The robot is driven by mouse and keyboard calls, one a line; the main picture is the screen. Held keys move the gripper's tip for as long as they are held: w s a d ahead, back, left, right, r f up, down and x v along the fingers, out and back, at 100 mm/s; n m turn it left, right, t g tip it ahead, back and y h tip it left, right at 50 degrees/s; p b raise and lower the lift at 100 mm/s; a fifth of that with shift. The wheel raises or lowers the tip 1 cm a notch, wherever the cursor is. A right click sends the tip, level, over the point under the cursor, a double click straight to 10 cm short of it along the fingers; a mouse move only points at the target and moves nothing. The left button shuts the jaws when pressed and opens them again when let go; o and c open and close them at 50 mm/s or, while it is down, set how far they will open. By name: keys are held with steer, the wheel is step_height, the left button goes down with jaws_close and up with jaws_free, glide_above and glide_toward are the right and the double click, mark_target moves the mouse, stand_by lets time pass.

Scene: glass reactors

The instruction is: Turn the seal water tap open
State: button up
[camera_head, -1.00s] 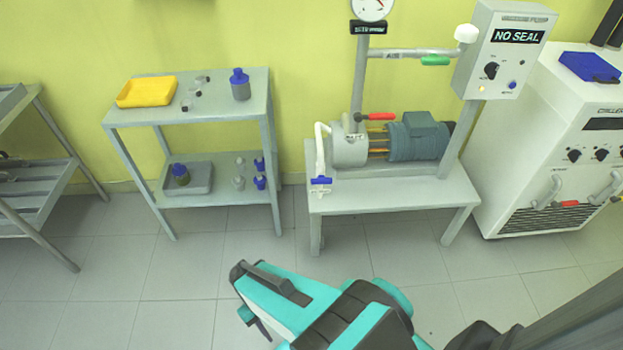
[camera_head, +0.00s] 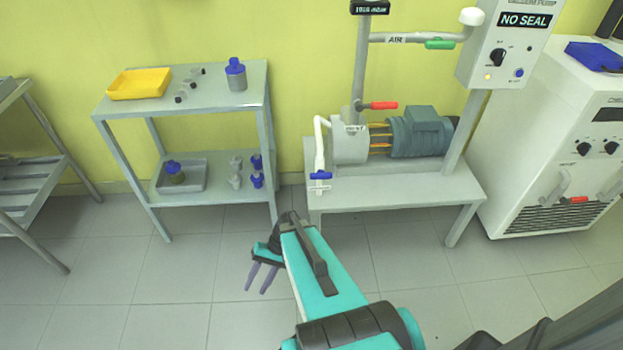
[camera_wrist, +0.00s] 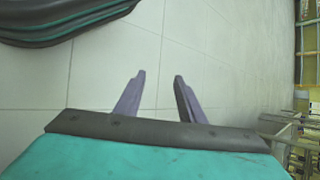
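The vacuum pump (camera_head: 400,138) stands on a grey bench, a grey head with a blue-green motor. A white pipe comes down at its left end and carries a tap with a blue handle (camera_head: 320,175), set crosswise to the pipe. I take this as the seal water tap; its label is too small to read. A control box (camera_head: 509,45) above the pump reads "NO SEAL" and has a lit yellow lamp. My gripper (camera_head: 262,280) is over the floor, in front of and below the tap, apart from it. In the wrist view its purple fingers (camera_wrist: 158,95) are apart with only floor between them.
A red-handled valve (camera_head: 383,105) and a green-handled air valve (camera_head: 439,44) sit on the pump pipes. A grey shelf (camera_head: 215,105) with a yellow tray (camera_head: 139,83) and bottles stands left. A white chiller (camera_head: 560,140) stands right. The floor between is clear.

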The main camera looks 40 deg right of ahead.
steer(key=w+d+r+m+t+y+b, duration=0.2)
steer(key=w+d+t+b, duration=0.15)
steer(key=w+d, duration=0.4)
steer(key=m+t+h+b, duration=0.2)
steer(key=m+t+b, duration=0.35)
steer(key=t, duration=0.75)
glide_toward(312, 174)
steer(key=s+d+f+n+b, duration=0.1)
steer(key=s+d+n+b, duration=0.1)
steer(key=shift+s+d, duration=0.15)
steer(key=shift+s, duration=0.1)
steer(key=shift+w, duration=0.1)
steer(key=b+x, duration=0.1)
steer(key=x, duration=1.2)
steer(key=shift+w, duration=0.35)
steer(key=shift+c, duration=0.2)
